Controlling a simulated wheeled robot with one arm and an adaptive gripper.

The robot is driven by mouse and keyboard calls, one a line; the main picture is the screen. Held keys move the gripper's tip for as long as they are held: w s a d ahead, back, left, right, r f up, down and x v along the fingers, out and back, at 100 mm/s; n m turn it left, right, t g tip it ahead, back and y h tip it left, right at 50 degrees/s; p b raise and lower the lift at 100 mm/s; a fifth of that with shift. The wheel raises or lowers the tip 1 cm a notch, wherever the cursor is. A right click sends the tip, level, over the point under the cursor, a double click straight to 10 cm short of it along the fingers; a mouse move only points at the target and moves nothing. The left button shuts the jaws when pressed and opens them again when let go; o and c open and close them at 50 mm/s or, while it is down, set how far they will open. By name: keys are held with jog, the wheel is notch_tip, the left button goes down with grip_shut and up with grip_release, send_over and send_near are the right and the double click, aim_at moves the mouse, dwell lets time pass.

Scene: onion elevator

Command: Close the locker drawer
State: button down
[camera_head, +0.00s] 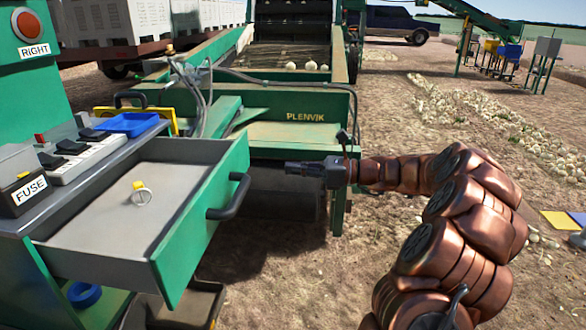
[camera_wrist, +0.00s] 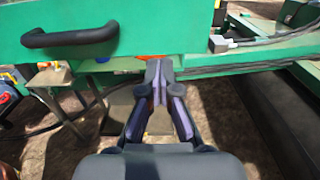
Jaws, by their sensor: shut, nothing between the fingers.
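The locker drawer (camera_head: 130,215) is pulled open in the head view. It has a grey inside and a green front (camera_head: 200,235) with a dark bar handle (camera_head: 232,198). A ring with a yellow tag (camera_head: 140,193) lies in the drawer. My gripper (camera_head: 290,168) is shut and empty, to the right of the drawer front and pointing left towards it. In the wrist view its closed fingertips (camera_wrist: 157,66) appear at the lower edge of the green front (camera_wrist: 150,28), right of the handle (camera_wrist: 70,38). I cannot tell whether they touch it.
A worktop with a blue tray (camera_head: 127,123), switches and a fuse box (camera_head: 22,180) is above the drawer on the left. Green machine parts (camera_head: 300,135) stand behind my gripper. Bare soil lies in front.

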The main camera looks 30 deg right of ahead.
aim_at(240, 165)
jog(key=x, duration=1)
jog(key=shift+w+a, duration=0.1)
jog(key=shift+a, duration=0.25)
jog(key=shift+w+a, duration=0.2)
jog(key=shift+a, duration=0.05)
